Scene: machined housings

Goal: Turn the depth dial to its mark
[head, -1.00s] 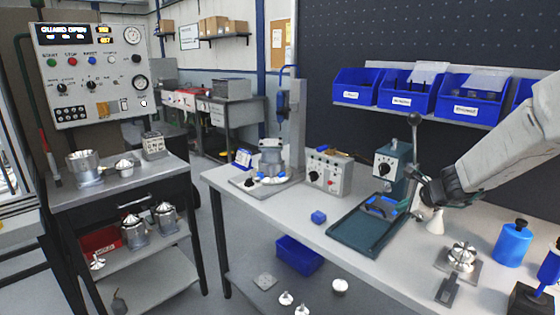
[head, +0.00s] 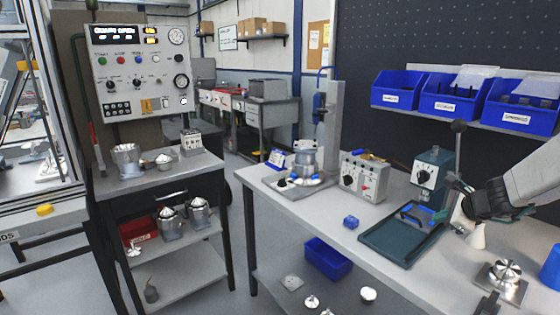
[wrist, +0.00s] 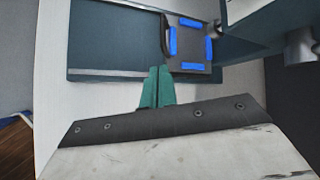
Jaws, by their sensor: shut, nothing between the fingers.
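A teal bench press (head: 434,162) stands on the workbench at the right in the head view. Its front carries a white-faced dial with a black knob (head: 424,177), probably the depth dial; its mark is too small to read. My gripper (head: 454,184) is to the right of the press, near its lever, with teal fingers pointing left. In the wrist view my gripper (wrist: 156,88) is shut and empty. It shows over the press's teal base (wrist: 112,50), near a dark fixture plate with blue pads (wrist: 188,44). The dial face is not seen in the wrist view.
Blue bins (head: 450,98) hang behind. A wall panel with dials (head: 137,72) is at the left above a cart (head: 160,178).

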